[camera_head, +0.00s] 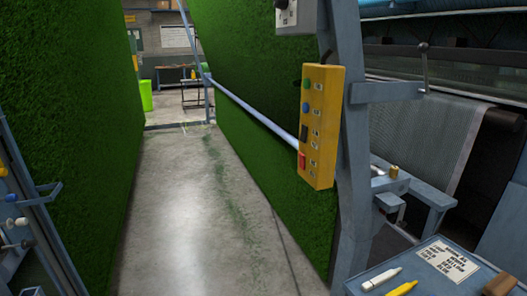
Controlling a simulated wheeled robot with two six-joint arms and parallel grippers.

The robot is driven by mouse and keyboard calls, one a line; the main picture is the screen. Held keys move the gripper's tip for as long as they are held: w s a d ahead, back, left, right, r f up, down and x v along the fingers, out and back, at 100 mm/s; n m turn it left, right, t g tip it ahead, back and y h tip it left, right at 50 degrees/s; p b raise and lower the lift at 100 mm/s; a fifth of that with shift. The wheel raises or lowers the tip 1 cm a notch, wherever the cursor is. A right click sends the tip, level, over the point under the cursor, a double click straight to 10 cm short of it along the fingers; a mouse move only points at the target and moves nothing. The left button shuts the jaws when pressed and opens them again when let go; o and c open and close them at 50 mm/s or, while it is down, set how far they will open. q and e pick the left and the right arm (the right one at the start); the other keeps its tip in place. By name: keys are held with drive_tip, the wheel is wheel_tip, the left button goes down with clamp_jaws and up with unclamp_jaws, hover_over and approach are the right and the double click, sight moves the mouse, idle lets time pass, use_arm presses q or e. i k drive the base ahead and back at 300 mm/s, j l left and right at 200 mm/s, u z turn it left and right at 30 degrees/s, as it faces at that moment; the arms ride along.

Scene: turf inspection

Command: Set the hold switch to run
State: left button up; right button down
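A yellow control box (322,128) is fixed to a blue-grey upright post on the right of the middle. Its narrow face carries a green button (306,83), a blue button (306,108), a dark switch (304,132) and a red switch or button (302,160), in a column with small pale labels. The labels are too small to read, so I cannot tell which control is the hold switch or how it is set. Neither of my grippers is in view.
Green turf walls (245,75) flank a concrete aisle (180,210), which is clear. A blue-grey bar (255,115) runs from the box along the right turf. A bench with a label card (447,259), white marker (382,278) and yellow marker (402,288) stands lower right.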

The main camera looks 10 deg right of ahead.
sight(302, 157)
drive_tip(key=i+j, duration=0.2)
drive_tip(key=i, duration=0.2)
drive_tip(key=i+j, duration=0.2)
drive_tip(key=i, duration=0.2)
drive_tip(key=i+j+u, duration=0.1)
drive_tip(key=i, duration=0.25)
drive_tip(key=j, duration=0.1)
